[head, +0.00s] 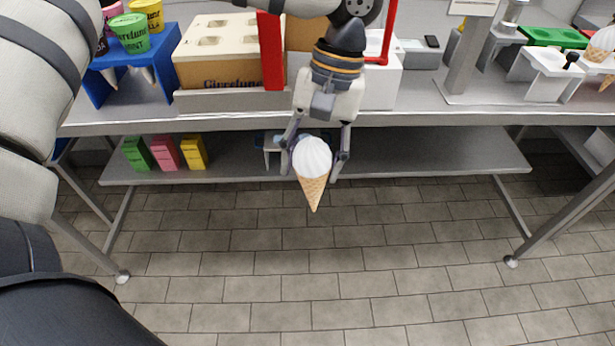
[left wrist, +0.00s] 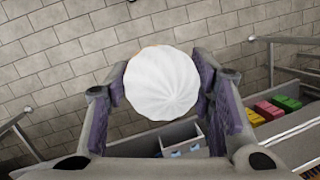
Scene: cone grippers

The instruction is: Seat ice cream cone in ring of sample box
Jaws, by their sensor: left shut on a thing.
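An ice cream cone (head: 312,180) with a white swirled top and a tan waffle cone hangs point down in my left gripper (head: 311,168). The fingers close on the white top from both sides, in front of the table and below its top edge. The left wrist view shows the white top (left wrist: 163,82) between the two fingers. A tan printed box (head: 222,72) with several openings in its top stands on the table, up and left of the cone. I cannot make out a ring in it. My right gripper is not in view.
A blue stand (head: 160,45) with coloured tubs is left of the box. A red frame (head: 271,50) rises beside the box. Several coloured cartons (head: 166,154) stand on the lower shelf (head: 420,155). White stands and a green tray (head: 555,37) are at right. The tiled floor is clear.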

